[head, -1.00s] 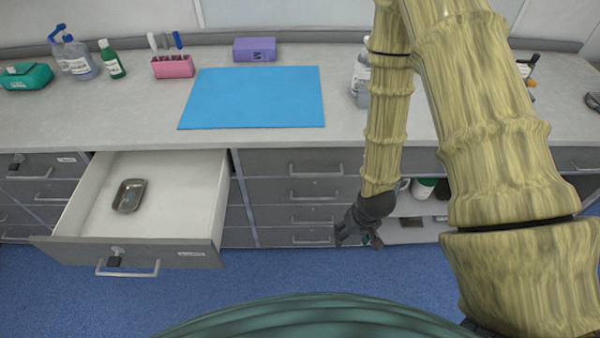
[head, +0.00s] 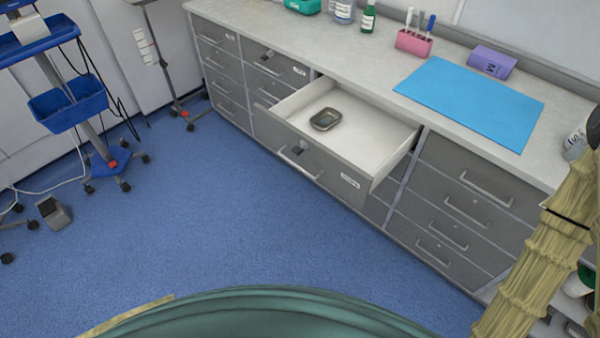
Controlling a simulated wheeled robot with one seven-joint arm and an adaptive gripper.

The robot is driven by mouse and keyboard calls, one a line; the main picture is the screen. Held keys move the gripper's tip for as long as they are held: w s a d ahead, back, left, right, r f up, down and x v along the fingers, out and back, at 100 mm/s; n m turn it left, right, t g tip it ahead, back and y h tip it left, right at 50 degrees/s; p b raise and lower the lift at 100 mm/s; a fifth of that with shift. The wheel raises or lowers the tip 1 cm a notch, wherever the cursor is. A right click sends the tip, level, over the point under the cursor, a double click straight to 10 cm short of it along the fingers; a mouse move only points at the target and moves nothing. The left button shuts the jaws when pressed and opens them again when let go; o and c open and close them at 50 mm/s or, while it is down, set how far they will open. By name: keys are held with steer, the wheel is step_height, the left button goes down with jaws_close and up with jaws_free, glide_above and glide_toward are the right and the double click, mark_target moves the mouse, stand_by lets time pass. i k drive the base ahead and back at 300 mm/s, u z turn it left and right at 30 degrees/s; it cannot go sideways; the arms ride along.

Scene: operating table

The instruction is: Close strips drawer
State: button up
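The open drawer (head: 388,134) is pulled well out of the grey cabinet, in the upper middle of the head view. Its grey front (head: 330,172) carries a metal handle (head: 300,163) with a dark lock beside it and a white label, which is too small to read. A small metal tray (head: 326,119) lies inside the drawer. My arm shows only at the right edge, well to the right of the drawer. My gripper is out of view.
Blue floor (head: 220,220) is clear in front of the drawer. A wheeled stand with blue bins (head: 68,106) is at the left. The counter holds a blue mat (head: 470,100), a pink holder (head: 413,42), a purple box (head: 492,61) and bottles. Closed drawers (head: 465,195) lie right of the open one.

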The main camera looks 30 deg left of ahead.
mark_target(352, 156)
steer(key=u, duration=0.45)
steer(key=i, duration=1)
steer(key=z, duration=1.75)
steer(key=k, duration=1.15)
steer(key=u, duration=1.3)
steer(key=i, duration=0.5)
steer(key=z, duration=0.1)
